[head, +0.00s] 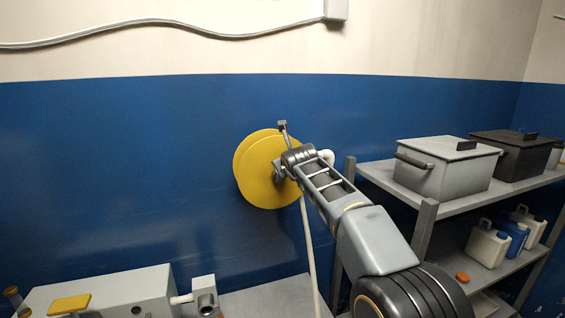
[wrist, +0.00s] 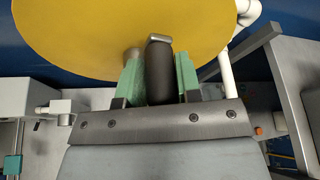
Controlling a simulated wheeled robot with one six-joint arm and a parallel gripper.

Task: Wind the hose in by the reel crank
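A round yellow hose reel (head: 255,165) is mounted on the blue wall, and it fills the top of the wrist view (wrist: 90,30). Its crank has a dark, rounded handle (wrist: 160,75) with a grey end piece at the top. My gripper (head: 282,172) is at the reel's right side, and its green fingers (wrist: 158,85) stand on both sides of the handle, close against it. The pale hose (head: 310,250) hangs down from the reel, partly behind my arm. Most of the crank is hidden by my gripper in the head view.
A grey shelf (head: 470,204) at the right holds lidded tanks (head: 448,170) above and several jugs (head: 490,247) below. A white pipe (wrist: 226,75) runs beside the reel. A grey box unit (head: 110,295) stands at the lower left. The wall left of the reel is clear.

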